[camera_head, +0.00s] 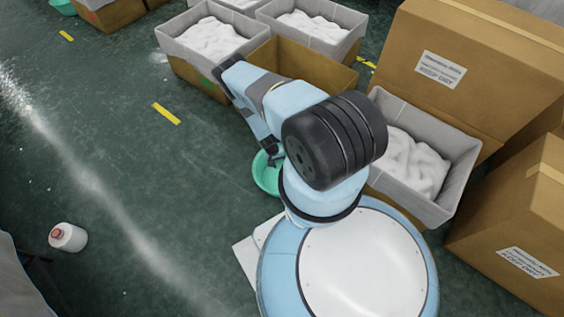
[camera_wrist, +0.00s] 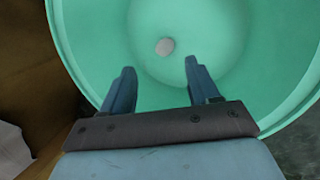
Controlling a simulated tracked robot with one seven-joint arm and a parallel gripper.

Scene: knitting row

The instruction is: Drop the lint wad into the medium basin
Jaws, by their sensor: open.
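A round green basin (camera_head: 263,178) stands on the floor beside my base, partly hidden by my arm. It fills most of the wrist view (camera_wrist: 85,35). A small pale, roundish lump, which looks like the lint wad (camera_wrist: 165,46), shows against the inside of the basin, beyond my fingertips. I cannot tell whether it rests on the bottom or is above it. My gripper (camera_wrist: 160,63) is open over the basin, its two fingers apart with nothing between them. In the head view my gripper (camera_head: 272,157) is small and partly hidden by my arm.
Cartons with grey liners and white fluffy filling (camera_head: 208,38) stand behind and to the right (camera_head: 455,165). An open carton (camera_head: 305,62) is near my arm. Another green basin (camera_head: 62,6) is far left. The left floor is mostly clear.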

